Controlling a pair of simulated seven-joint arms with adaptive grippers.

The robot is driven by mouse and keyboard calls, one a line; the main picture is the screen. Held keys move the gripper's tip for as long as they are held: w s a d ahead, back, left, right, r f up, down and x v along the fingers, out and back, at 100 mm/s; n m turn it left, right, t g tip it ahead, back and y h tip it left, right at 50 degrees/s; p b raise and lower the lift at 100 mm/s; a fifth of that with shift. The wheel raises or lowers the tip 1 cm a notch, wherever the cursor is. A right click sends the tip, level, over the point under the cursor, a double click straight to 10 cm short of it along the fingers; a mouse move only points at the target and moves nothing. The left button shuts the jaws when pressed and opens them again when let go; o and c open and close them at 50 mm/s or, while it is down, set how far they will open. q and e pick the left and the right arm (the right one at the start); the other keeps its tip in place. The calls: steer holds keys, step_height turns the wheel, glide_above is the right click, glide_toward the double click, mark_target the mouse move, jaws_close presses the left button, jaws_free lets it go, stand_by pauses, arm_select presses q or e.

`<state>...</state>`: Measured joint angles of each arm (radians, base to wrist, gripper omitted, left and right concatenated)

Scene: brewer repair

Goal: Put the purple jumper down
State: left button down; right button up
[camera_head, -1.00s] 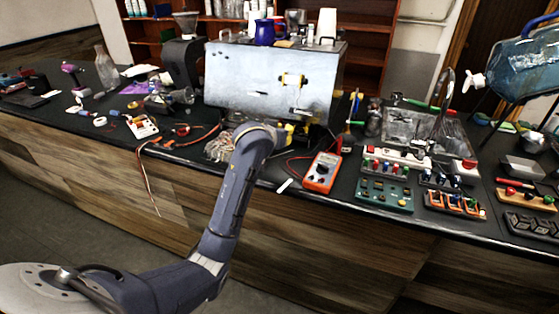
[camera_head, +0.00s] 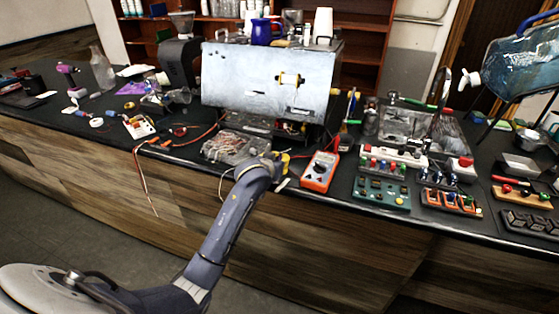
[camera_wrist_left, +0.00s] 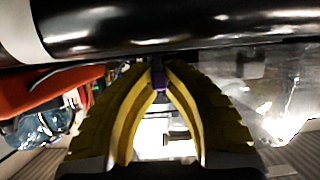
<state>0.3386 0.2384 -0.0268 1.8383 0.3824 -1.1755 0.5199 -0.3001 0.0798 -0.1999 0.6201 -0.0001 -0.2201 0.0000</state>
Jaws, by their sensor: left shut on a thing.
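My left gripper (camera_head: 283,162) is at the front edge of the bench, between the clear tray of wires and the orange multimeter. In the left wrist view its two yellow fingers (camera_wrist_left: 158,82) close on a small purple piece, the purple jumper (camera_wrist_left: 159,77). Only a little of the jumper shows between the fingertips. In the head view the jumper is hidden or too small to make out. My right gripper is in neither view.
The tray of wires (camera_head: 236,147) lies left of the gripper, the orange multimeter (camera_head: 320,172) close on its right. The large metal brewer (camera_head: 265,80) stands behind. A green switch board (camera_head: 381,192) and other panels fill the bench farther right.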

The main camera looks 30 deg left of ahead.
arm_select(q)
steer(key=shift+f, duration=0.2)
steer(key=c, duration=1.5)
jaws_free()
steer(key=shift+o, duration=0.2)
steer(key=shift+r, duration=0.15)
steer(key=v, duration=1.1)
steer(key=shift+s, duration=0.1)
steer(key=shift+o, duration=0.6)
steer(key=shift+s+r, duration=0.15)
steer(key=shift+s, duration=0.25)
